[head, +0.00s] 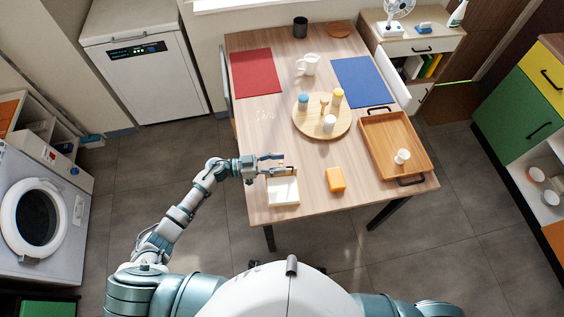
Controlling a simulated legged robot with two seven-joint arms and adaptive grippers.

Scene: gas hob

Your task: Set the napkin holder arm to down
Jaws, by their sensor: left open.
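The napkin holder (283,191) stands near the front left edge of the table, with a pale stack of napkins in it. Its wooden back edge lies close to my left gripper (275,164). My left gripper comes in from the left and is open above the back of the holder, its fingers pointing right. The holder's arm is too small and too much covered by the fingers for me to tell its position, or whether the gripper touches it. My right gripper is out of view.
An orange box (335,180) stands right of the holder. A round wooden board (309,127) carries shakers and a white cup. A wooden tray (385,131) with a small cup lies at the right. A red mat (254,72) and a blue mat (360,82) lie farther back.

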